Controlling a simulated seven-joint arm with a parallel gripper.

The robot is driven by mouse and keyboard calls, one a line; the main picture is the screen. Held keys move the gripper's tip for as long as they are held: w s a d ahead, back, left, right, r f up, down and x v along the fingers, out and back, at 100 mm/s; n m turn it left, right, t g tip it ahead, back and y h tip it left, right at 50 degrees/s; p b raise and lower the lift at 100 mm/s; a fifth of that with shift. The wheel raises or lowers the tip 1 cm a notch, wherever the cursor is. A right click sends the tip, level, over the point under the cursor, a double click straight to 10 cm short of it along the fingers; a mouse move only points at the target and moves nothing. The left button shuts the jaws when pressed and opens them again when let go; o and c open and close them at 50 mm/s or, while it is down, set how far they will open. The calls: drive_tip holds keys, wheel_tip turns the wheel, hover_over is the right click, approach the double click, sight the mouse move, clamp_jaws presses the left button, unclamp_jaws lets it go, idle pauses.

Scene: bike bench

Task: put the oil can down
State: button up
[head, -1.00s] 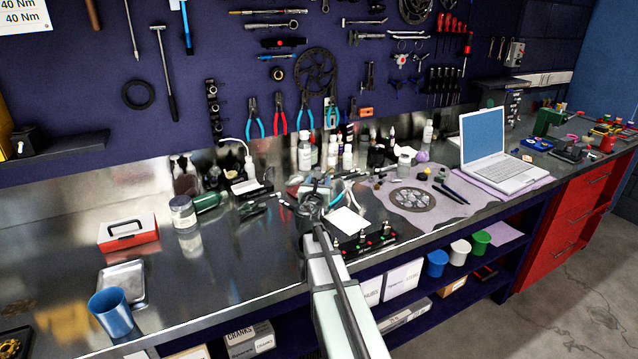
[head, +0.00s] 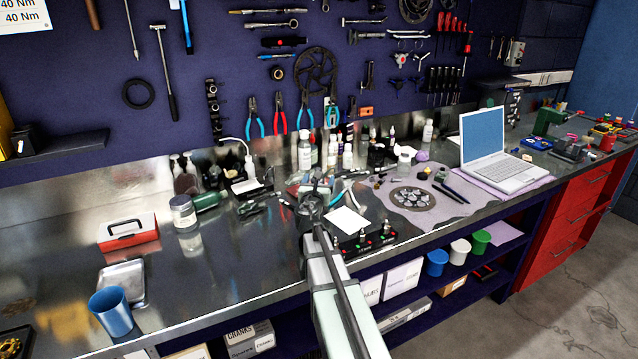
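A small dark shape with a thin upright part shows just beyond the gripper and may be the oil can. I cannot make out its outline, whether the fingers grip it, or whether it touches the bench.
The black box (head: 364,240) with red and green lights is close on the right. Pliers and bottles (head: 304,152) crowd the back. Bare steel lies between.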

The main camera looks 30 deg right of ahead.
drive_tip(key=v, duration=1.2)
